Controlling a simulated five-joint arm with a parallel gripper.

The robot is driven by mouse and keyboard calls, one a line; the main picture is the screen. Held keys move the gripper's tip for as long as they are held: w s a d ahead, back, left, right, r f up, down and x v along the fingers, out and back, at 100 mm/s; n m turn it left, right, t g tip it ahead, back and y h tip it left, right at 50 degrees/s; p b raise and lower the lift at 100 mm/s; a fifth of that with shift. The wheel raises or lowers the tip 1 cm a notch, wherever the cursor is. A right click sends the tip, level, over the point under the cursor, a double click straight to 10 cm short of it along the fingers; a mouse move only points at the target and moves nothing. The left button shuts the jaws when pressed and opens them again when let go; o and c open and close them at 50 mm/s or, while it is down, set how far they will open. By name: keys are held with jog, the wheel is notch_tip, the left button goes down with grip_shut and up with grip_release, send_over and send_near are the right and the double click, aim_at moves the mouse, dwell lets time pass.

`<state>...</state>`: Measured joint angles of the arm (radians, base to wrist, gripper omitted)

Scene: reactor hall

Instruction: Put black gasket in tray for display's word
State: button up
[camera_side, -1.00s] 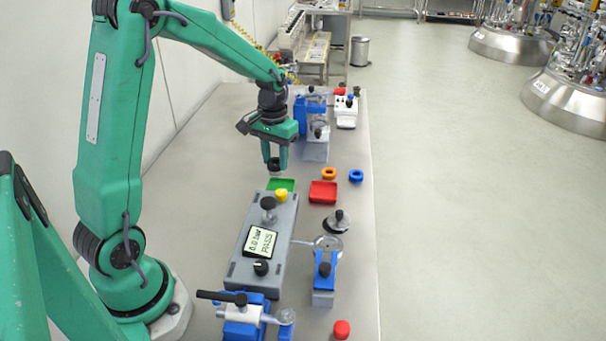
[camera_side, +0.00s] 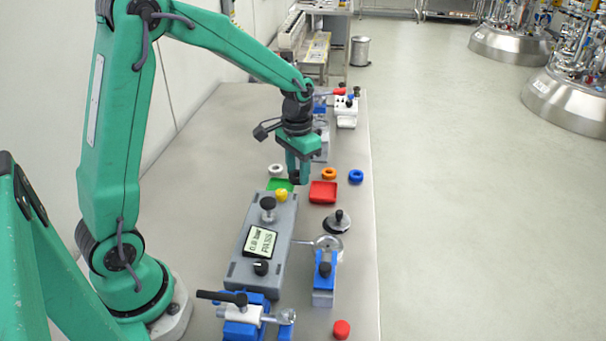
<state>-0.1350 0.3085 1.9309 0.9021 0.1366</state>
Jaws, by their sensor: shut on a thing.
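My gripper (camera_side: 297,178) points down and is shut on the black gasket (camera_side: 294,178), which is small and partly hidden by the fingers. The gasket shows at the right edge of the green tray (camera_side: 272,184); I cannot tell its height or whether it is over the tray. The red tray (camera_side: 323,192) lies to the right and looks empty. The display (camera_side: 261,242) on the grey box reads "0.0 bar" and "PASS".
A white ring (camera_side: 276,170) lies behind the green tray. An orange ring (camera_side: 329,173) and a blue ring (camera_side: 356,176) lie behind the red tray. Blue clamp fixtures (camera_side: 324,280) stand nearby.

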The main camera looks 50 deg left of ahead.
jog(key=a+f, duration=0.2)
jog(key=a, duration=0.1)
jog(key=w+a+f, duration=0.1)
jog(key=a+f, duration=0.1)
jog(key=a, duration=0.2)
jog(key=w+a+f, duration=0.1)
jog(key=a+f, duration=0.1)
jog(key=a, duration=0.1)
jog(key=shift+a+f, duration=0.25)
jog(key=shift+a, duration=0.1)
jog(key=shift+f, duration=2)
jog(key=shift+f, duration=0.15)
jog(key=o, duration=0.8)
jog(key=shift+c, duration=0.2)
notch_tip(320, 180, up, 12)
jog(key=shift+r, duration=0.2)
